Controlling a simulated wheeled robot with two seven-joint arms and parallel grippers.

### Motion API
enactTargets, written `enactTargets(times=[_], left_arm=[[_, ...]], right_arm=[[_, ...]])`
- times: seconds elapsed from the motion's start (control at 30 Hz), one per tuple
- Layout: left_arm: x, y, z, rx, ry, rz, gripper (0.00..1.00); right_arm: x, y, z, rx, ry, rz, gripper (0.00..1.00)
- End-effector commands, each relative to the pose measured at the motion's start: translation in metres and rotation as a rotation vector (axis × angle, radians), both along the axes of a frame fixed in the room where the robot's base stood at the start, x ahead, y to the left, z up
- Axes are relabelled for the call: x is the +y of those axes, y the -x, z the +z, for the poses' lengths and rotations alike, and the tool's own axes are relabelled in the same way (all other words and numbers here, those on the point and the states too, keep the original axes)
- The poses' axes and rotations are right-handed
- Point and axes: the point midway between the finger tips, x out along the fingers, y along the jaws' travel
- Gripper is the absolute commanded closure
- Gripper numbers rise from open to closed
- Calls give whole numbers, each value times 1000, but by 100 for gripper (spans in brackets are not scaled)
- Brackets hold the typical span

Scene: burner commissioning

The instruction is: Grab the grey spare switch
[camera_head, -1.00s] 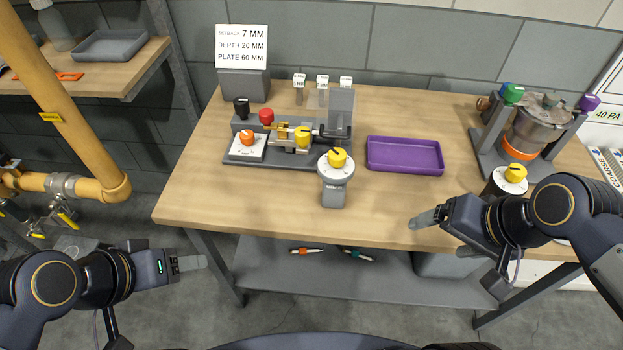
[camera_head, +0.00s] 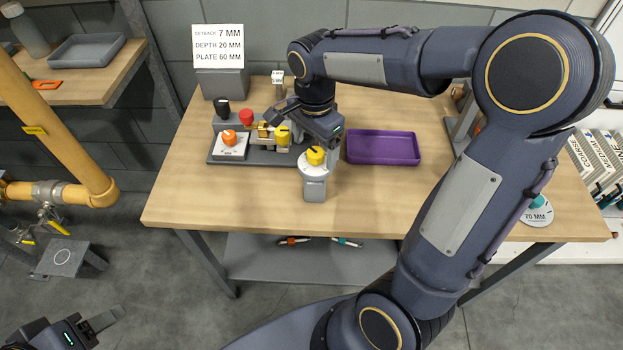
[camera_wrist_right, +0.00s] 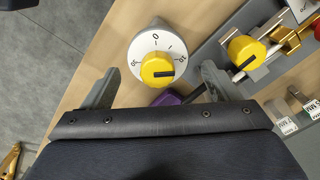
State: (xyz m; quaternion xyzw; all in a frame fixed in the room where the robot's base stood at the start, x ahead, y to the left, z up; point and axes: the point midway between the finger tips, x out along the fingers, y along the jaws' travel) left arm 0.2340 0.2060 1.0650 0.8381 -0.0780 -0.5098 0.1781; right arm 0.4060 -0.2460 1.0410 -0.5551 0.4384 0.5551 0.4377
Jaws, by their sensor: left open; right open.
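A grey-bodied dial unit with a white face and yellow knob (camera_head: 315,185) stands upright near the bench's front edge. It is the likeliest grey switch, though nothing labels it spare. In the right wrist view its dial (camera_wrist_right: 143,45) lies ahead, between the spread fingers and not held. My left gripper (camera_head: 98,322) is open, low at the bottom left, away from the bench.
The grey fixture (camera_head: 265,158) carries black, red, orange and yellow knobs left of the dial unit. A purple tray (camera_head: 383,162) lies to the right. My right arm hides much of the bench's right side. The bench's front left is clear.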

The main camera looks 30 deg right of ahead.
Motion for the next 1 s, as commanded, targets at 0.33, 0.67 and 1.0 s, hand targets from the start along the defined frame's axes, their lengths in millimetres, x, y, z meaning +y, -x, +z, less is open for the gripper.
enactTargets(times=[0.33,0.67,1.0], left_arm=[[0,0,6,0,0,0,45],[0,0,6,0,0,0,45],[0,0,6,0,0,0,45]], right_arm=[[-1,3,-40,1,-1,0,18],[-1,2,-41,-1,-1,1,34],[0,2,-40,-1,-1,1,78]])
